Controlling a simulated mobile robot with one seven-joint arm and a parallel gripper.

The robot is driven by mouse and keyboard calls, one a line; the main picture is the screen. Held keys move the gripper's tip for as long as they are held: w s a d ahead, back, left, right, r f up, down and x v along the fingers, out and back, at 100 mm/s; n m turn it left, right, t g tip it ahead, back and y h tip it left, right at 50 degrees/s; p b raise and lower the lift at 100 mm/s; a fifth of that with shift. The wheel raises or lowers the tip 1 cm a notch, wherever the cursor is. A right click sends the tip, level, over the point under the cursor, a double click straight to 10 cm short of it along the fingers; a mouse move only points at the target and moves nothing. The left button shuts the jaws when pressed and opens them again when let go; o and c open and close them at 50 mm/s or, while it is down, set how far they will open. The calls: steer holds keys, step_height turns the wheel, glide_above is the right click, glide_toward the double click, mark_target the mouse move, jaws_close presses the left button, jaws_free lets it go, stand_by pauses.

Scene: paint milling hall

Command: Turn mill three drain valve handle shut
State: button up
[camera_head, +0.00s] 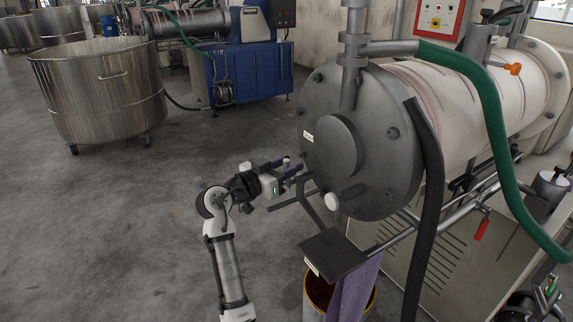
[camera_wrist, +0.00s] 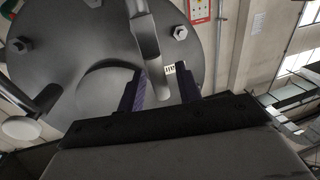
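The mill's grey round end plate (camera_head: 385,150) faces my gripper and fills much of the wrist view (camera_wrist: 70,60). A white round knob (camera_head: 332,201) sits low on the plate's front; a pale disc (camera_wrist: 20,128) at the wrist view's left edge looks like it. A red handle (camera_head: 482,228) hangs from a pipe under the drum, well right of my gripper. I cannot tell which of these is the drain valve handle. My gripper (camera_head: 292,164) is left of the plate, beside the knob.
A dark tray (camera_head: 333,254) juts out below the plate, over a yellow-rimmed bucket (camera_head: 318,290) with a purple cloth (camera_head: 355,292). A green hose (camera_head: 490,110) and a black hose (camera_head: 431,190) hang at right. A steel tub (camera_head: 100,95) stands back left; floor between is clear.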

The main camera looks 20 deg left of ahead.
steer(key=shift+c, duration=0.2)
jaws_close()
